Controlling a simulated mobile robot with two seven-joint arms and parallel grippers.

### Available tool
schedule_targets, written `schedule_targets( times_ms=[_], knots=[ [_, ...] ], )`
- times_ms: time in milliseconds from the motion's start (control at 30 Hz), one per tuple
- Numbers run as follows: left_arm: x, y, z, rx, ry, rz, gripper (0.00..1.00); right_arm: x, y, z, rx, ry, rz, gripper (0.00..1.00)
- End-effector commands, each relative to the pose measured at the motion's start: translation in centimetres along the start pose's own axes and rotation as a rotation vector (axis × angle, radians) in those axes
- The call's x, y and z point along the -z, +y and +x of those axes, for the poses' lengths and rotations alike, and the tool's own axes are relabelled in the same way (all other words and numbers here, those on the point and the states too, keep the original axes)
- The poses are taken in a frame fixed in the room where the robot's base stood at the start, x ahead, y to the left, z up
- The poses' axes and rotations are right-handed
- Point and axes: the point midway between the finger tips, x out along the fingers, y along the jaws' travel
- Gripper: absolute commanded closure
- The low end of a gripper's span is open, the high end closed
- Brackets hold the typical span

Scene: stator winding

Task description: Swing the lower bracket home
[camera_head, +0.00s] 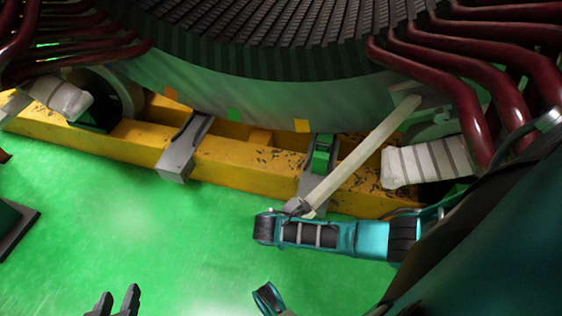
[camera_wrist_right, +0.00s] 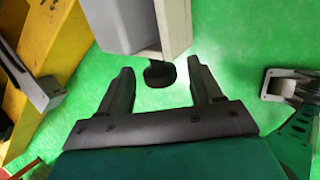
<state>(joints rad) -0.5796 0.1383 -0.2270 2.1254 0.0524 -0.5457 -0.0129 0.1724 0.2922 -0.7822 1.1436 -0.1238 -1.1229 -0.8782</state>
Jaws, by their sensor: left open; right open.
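A long pale bar (camera_head: 362,155), which appears to be the lower bracket, slants from the stator's lower right edge down across the yellow beam, its low end out over the green floor. In the right wrist view a grey bar end (camera_wrist_right: 145,25) with a dark round knob (camera_wrist_right: 160,74) sits ahead of my right gripper (camera_wrist_right: 162,88). Its two fingers are apart, one on each side of the knob, with gaps showing. In the head view my right arm is beside the bar's low end. My left gripper (camera_head: 117,300) is open and empty at the bottom left, away from the bar.
The stator (camera_head: 270,75) fills the top, with dark red pipes (camera_head: 475,75) at both sides. The yellow beam (camera_head: 235,158) carries grey clamps (camera_head: 183,150). White wrapped blocks (camera_head: 425,163) sit near both ends. Green floor (camera_head: 130,220) lies open in front.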

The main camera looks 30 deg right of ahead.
Motion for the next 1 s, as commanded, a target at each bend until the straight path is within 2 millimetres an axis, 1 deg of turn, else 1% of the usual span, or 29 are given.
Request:
schedule_targets(
  times_ms=[167,833,1000],
  knots=[
    [0.21,0.14,-0.03,-0.002,0.004,-0.001,0.57,0.0,0.03,-0.06,0.0,0.0,0.0,0.36],
    [-0.36,-0.11,0.1,0.001,-0.007,0.005,0.57,0.01,0.02,-0.07,0.0,0.0,0.0,1.0],
    [-0.34,-0.17,0.09,0.002,-0.007,0.006,0.57,0.01,0.02,-0.07,0.0,0.0,0.0,1.0]
  ],
)
